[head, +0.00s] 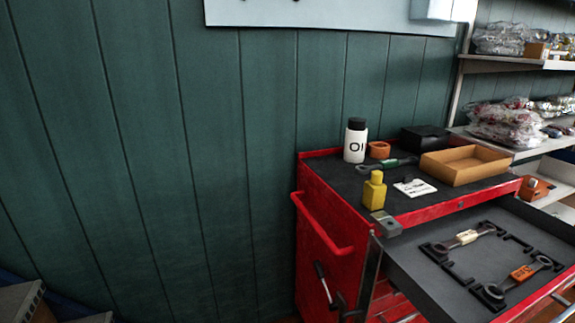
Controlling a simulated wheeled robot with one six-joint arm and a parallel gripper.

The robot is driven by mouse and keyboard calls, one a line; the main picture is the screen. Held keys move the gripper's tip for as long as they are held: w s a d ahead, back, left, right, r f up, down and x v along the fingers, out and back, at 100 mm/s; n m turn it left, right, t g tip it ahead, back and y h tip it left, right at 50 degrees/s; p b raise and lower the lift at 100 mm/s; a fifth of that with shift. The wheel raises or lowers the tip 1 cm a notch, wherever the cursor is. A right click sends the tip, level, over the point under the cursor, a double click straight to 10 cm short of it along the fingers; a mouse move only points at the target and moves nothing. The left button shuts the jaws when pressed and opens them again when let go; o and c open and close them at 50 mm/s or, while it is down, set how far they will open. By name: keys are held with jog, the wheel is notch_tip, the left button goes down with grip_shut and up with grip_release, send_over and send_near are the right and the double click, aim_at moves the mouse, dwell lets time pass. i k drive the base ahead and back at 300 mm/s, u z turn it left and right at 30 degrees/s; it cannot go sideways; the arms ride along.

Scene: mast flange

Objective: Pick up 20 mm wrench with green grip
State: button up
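A wrench with a green grip (398,162) lies on the dark top of the red tool cart (330,205). It lies behind the yellow bottle and in front of the orange ring-shaped item. Its size marking is too small to read. In the open drawer (425,271) below lie a wrench with a cream grip (467,237) and a wrench with an orange grip (523,273), both resting on black holders. My gripper is not in view.
On the cart top stand a white bottle (355,141), a yellow bottle (374,191), an orange ring-shaped item (379,150), a white card (414,188), a tan tray (479,175) and a black box (425,137). Shelves (500,63) with bagged goods stand right. The drawer juts out in front.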

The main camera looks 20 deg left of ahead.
aim_at(387, 164)
jog(key=u, duration=0.8)
jog(key=i, duration=1)
